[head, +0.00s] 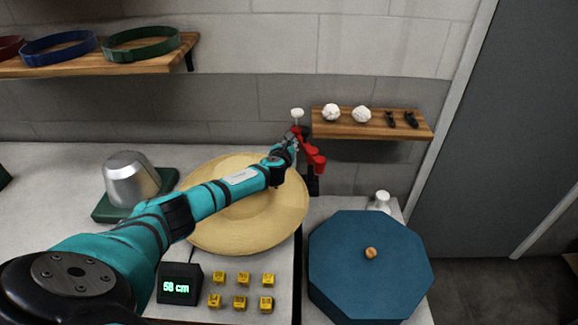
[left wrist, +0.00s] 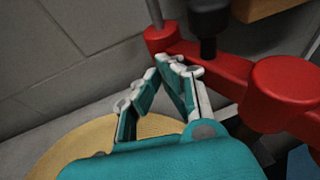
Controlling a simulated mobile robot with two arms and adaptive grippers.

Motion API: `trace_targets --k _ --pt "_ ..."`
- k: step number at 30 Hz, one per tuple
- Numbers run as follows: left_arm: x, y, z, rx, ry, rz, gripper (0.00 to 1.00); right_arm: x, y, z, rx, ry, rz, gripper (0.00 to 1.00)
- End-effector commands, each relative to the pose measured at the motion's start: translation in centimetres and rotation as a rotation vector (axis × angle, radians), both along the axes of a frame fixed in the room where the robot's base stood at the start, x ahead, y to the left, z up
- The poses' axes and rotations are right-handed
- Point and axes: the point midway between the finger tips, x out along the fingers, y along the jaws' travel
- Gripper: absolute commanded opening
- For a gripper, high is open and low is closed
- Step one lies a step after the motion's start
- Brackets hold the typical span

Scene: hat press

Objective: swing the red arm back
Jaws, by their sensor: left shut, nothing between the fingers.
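The red arm (head: 314,158) is a jointed bar on a dark post at the back, right of the tan straw hat. A thin rod with a white knob (head: 297,113) rises from its far end. In the left wrist view the red arm (left wrist: 222,74) runs from upper middle to the right, with a thick round joint. My left gripper (head: 292,144) is shut and empty, its fingertips right beside the bar's rod end. In the left wrist view the fingertips (left wrist: 169,66) are together; I cannot tell whether they touch the bar. My right gripper is not in view.
The straw hat (head: 282,222) lies under my left arm. A grey metal form (head: 130,180) stands at left. A blue octagonal box (head: 370,285) is at right front. A display (head: 179,284) and several yellow cubes (head: 243,279) sit in front. A wooden shelf (head: 345,129) hangs behind.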

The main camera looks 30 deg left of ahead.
Motion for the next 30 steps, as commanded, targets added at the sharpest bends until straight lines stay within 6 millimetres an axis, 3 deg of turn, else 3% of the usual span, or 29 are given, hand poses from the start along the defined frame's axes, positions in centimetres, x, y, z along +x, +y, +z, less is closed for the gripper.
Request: trace_targets --k 5,21,30 --pt "-1.6 -0.5 0.5 0.002 0.000 -0.002 0.00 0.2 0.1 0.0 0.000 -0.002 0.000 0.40" --pt "-9.5 -3.6 3.1 0.002 0.003 -0.002 0.00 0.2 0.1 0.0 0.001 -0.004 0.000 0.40" --pt "-10.5 -3.9 3.5 0.001 0.001 0.001 0.00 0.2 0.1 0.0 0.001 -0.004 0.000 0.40"
